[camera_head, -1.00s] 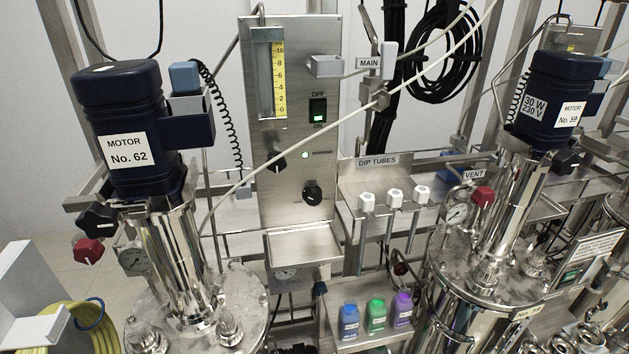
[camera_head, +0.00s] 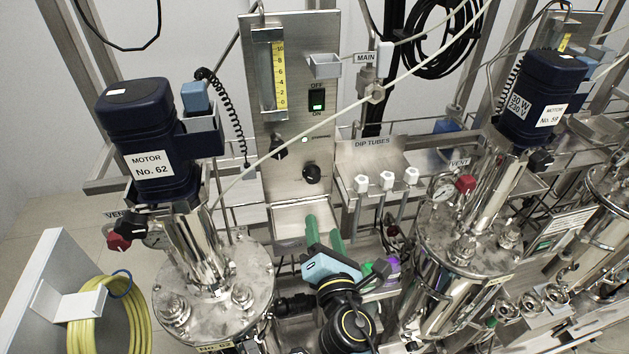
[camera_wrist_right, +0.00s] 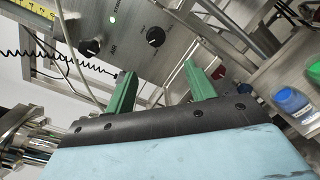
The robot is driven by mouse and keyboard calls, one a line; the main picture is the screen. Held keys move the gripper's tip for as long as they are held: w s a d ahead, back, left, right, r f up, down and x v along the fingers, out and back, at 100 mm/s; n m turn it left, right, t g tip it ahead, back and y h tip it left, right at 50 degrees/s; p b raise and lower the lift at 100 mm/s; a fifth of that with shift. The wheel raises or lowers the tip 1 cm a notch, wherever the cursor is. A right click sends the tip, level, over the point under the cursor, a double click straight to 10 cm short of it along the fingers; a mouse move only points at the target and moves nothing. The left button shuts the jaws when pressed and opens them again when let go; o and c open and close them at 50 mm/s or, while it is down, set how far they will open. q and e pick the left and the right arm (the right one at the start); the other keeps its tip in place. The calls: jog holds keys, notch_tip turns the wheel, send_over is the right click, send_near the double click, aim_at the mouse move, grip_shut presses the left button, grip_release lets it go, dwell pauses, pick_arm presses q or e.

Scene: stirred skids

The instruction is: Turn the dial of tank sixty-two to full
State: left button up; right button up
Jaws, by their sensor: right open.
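The steel control panel (camera_head: 262,160) stands beside the tank with motor No. 62 (camera_head: 148,140). It carries two black knobs: an upper-left knob (camera_head: 278,147) with a pointer shape, and a round lower-right dial (camera_head: 312,172). In the right wrist view they show as a knob (camera_wrist_right: 90,47) and a dial (camera_wrist_right: 155,37); their scale marks are too small to read. My right gripper (camera_head: 323,228) is open and empty, its green fingers pointing at the panel from below, apart from both knobs. Its fingers (camera_wrist_right: 158,75) also show in the wrist view. My left gripper is out of view.
A pale hose (camera_head: 300,138) crosses diagonally in front of the panel. A small steel tray (camera_head: 290,222) sits under the panel, close to my right fingers. Dip tubes with white caps (camera_head: 387,180) stand to the right. A yellow hose coil (camera_head: 95,325) hangs at lower left.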

aim_at(313, 179)
jog(key=w, duration=0.4)
jog(key=w+a, duration=0.1)
jog(key=w, duration=0.4)
jog(key=w+b, duration=0.1)
jog(key=w, duration=0.3)
jog(key=shift+w+a+r, duration=0.15)
jog(key=shift+a+r, duration=0.2)
jog(key=shift+a, duration=0.05)
jog(key=c, duration=1)
